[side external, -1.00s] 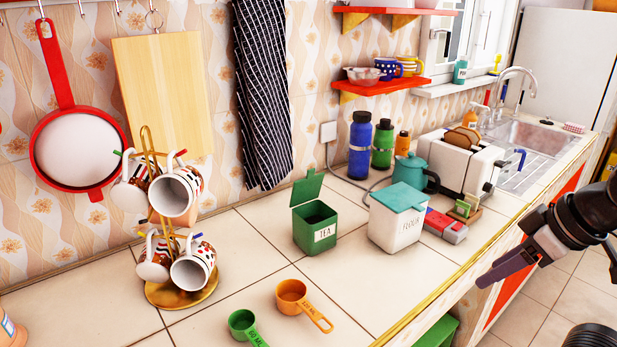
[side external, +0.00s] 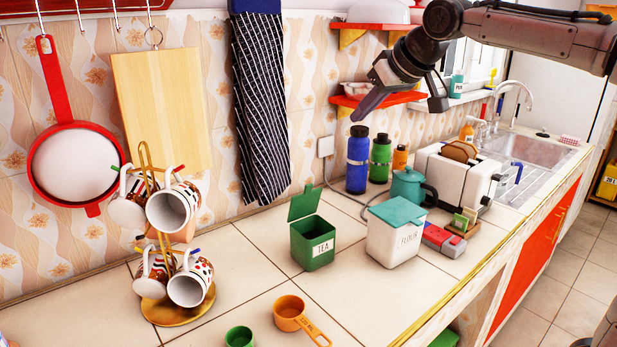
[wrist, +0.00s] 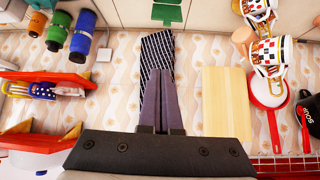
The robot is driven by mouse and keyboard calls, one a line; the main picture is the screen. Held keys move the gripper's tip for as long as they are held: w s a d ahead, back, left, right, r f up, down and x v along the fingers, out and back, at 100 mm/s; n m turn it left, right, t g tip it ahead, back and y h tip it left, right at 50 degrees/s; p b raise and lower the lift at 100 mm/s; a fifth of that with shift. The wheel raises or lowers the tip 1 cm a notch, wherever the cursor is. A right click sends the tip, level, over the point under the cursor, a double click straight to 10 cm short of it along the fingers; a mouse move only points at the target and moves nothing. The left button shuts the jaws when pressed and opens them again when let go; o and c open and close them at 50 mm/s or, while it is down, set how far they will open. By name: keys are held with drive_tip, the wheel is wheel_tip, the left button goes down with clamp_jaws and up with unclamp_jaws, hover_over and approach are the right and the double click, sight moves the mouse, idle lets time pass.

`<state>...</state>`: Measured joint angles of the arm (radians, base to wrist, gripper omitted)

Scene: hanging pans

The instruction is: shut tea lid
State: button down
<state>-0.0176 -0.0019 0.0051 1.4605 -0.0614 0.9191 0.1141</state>
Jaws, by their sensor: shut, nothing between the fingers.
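The green tea tin (side external: 313,247) stands on the tiled counter, with a white TEA label on its front. Its green lid (side external: 304,203) stands open, tilted up from the back edge, and the dark inside shows. In the wrist view, green parts of the tea tin (wrist: 167,13) show at the top edge, cut off by the frame. My gripper (side external: 357,115) is high above the counter, up and to the right of the tin and well apart from it. Its fingers (wrist: 162,72) lie together in the wrist view, shut and empty.
The flour tin (side external: 393,240) with a teal lid stands just right of the tea tin. Bottles (side external: 357,160), a teapot (side external: 408,186) and a toaster (side external: 456,176) are behind. A mug tree (side external: 165,240) stands left. Red shelves (side external: 380,97) are close to my gripper.

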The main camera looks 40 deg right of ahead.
sight(309, 185)
drive_tip(key=w+f, duration=0.3)
drive_tip(key=w, duration=0.5)
drive_tip(key=w+f+g, duration=0.2)
drive_tip(key=w+f, duration=0.9)
drive_tip(key=f, duration=0.4)
drive_tip(key=shift+t, duration=0.3)
drive_tip(key=shift+s+a+f, duration=0.1)
drive_tip(key=shift+s+f, duration=0.05)
drive_tip(key=shift+s, duration=0.5)
drive_tip(key=shift+s+a+f, duration=0.1)
drive_tip(key=shift+s+a, duration=0.05)
drive_tip(key=shift+s, duration=0.55)
drive_tip(key=shift+s+a+f, duration=0.1)
drive_tip(key=shift+s+f, duration=0.05)
drive_tip(key=shift+s, duration=0.5)
drive_tip(key=shift+s, duration=0.15)
